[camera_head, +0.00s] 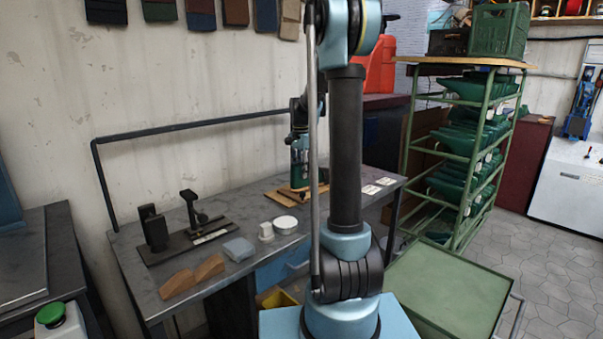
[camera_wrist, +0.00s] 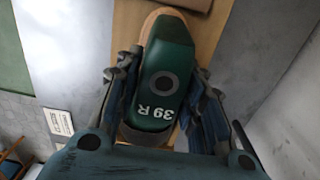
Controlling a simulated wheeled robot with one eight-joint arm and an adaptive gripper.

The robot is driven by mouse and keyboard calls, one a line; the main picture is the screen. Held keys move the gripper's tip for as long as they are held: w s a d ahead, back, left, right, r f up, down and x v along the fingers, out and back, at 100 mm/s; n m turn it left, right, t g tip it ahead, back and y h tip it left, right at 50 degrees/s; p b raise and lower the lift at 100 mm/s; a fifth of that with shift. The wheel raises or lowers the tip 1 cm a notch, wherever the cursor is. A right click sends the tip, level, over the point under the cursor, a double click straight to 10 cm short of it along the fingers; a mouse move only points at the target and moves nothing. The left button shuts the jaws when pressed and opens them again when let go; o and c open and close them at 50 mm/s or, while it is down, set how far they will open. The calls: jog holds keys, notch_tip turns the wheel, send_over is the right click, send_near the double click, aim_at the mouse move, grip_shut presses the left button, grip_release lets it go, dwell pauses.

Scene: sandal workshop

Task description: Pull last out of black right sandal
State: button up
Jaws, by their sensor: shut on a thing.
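A green last (camera_wrist: 168,60) marked "39 R" fills the middle of the wrist view. It lies on a tan sole (camera_wrist: 150,20), with a dark band (camera_wrist: 145,136) across its near end; I cannot tell whether this is the black sandal's strap. My gripper (camera_wrist: 165,82) is shut on the last, one finger along each side. In the head view the green last (camera_head: 299,172) is under my gripper, over a tan board (camera_head: 283,195) on the grey bench (camera_head: 235,203). My arm partly hides this spot, and the sandal's outline is unclear there.
A black fixture (camera_head: 185,242) stands on the bench's left part. Wooden wedges (camera_head: 192,276), a grey-blue block (camera_head: 238,249) and a round white tin (camera_head: 285,224) lie near the front. White labels (camera_head: 371,190) lie at right. A green rack (camera_head: 462,150) stands beyond.

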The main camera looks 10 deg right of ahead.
aim_at(292, 172)
jog(key=shift+s+a+r, duration=0.1)
jog(key=shift+s+a, duration=0.6)
jog(key=shift+a, duration=0.3)
jog(key=shift+a, duration=0.1)
jog(key=shift+s+a, duration=0.65)
jog(key=shift+a, duration=0.25)
jog(key=shift+s+a, duration=0.1)
jog(key=shift+s+a+r, duration=0.1)
jog(key=shift+s+a, duration=0.5)
jog(key=shift+a, duration=0.3)
jog(key=shift+s+a, duration=0.1)
jog(key=shift+a, duration=0.05)
jog(key=shift+s+a, duration=0.55)
jog(key=shift+a, duration=0.3)
dwell(0.4)
